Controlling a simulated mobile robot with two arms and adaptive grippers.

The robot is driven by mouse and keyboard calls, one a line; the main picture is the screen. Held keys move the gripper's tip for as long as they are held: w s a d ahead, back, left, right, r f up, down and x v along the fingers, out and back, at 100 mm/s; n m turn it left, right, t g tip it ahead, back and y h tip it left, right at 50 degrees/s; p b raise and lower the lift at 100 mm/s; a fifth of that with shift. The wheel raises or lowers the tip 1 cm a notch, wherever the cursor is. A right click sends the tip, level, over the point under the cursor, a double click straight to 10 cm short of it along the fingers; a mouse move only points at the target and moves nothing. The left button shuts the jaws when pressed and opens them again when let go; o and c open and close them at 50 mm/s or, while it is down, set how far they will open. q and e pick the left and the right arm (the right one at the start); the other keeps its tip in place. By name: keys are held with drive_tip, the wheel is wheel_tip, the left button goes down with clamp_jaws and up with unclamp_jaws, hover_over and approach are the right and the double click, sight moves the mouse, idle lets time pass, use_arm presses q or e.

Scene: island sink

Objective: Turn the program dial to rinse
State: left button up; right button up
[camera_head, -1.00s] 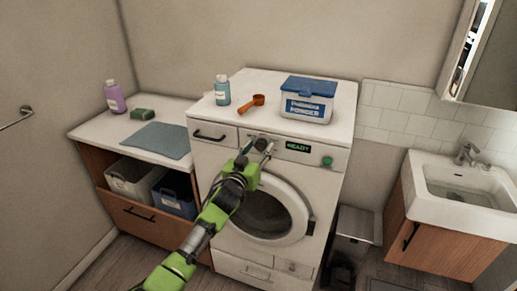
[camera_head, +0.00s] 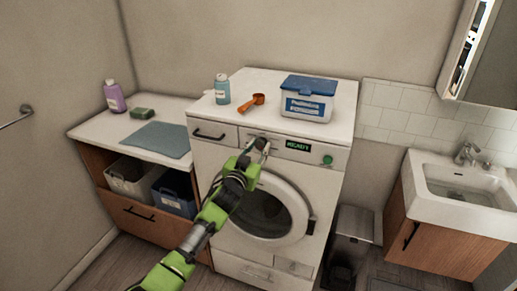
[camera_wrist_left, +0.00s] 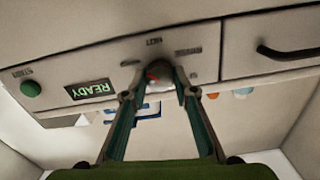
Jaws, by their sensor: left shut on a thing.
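The washing machine (camera_head: 225,165) stands in the middle of the head view, its round door shut. Its program dial (camera_wrist_left: 158,70) shows between my left fingers in the wrist view, with a small red mark on it. Small labels surround the dial; I cannot read them surely. My left gripper (camera_wrist_left: 156,82) is shut on the dial; in the head view the gripper (camera_head: 262,144) hides most of it. A green-lit display (camera_head: 298,146) sits right of the dial; it reads READY, upside down, in the wrist view (camera_wrist_left: 90,91). My right gripper is not in view.
A green button (camera_head: 328,160) is right of the display. A detergent drawer (camera_head: 211,134) is left of the dial. A sink (camera_head: 462,195) is at right.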

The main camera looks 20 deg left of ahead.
use_arm(q)
drive_tip(key=m, duration=0.5)
drive_tip(key=shift+m+b, duration=0.3)
drive_tip(key=shift+b, duration=0.05)
drive_tip(key=m, duration=0.5)
drive_tip(key=shift+f, duration=0.1)
drive_tip(key=m, duration=0.5)
drive_tip(key=shift+m, duration=0.4)
drive_tip(key=m, duration=0.5)
drive_tip(key=o, duration=1.1)
